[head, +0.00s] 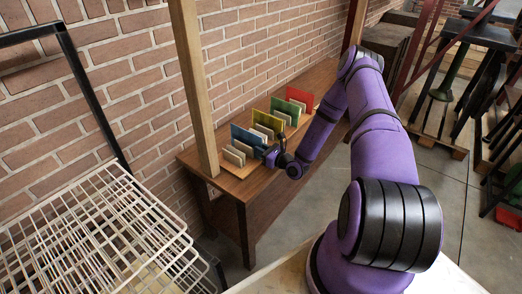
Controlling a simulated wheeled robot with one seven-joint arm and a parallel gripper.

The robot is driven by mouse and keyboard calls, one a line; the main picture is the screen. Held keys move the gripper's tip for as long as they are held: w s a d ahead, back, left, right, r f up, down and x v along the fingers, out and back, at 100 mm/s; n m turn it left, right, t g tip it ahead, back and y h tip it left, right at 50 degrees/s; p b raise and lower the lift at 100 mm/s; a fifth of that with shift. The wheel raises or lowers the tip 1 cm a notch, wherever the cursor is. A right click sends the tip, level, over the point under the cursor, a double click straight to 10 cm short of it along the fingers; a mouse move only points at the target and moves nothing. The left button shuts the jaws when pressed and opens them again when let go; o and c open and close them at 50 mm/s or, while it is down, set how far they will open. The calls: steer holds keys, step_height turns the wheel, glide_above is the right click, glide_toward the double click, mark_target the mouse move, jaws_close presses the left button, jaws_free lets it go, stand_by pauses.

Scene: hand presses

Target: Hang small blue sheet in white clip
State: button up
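My gripper (279,158) is low at the front of the wooden table, just right of the nearest sheets. It is small and dark here, and its fingers cannot be made out. A small blue patch (270,156) shows at its tip; I cannot tell whether this is the small blue sheet or whether it is held. A larger blue sheet (247,136) stands upright on the table, left of my gripper. I cannot make out a white clip in this view.
Yellow (276,122), green (285,108) and red (300,97) sheets stand in a row behind, with small cream pieces between them. A wooden post (193,85) rises at the table's left. A white wire rack (95,235) stands at lower left. Brick wall closes the back.

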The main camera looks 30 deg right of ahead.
steer(key=shift+c, duration=0.3)
jaws_close()
steer(key=shift+r, duration=3.8)
steer(key=v, duration=0.7)
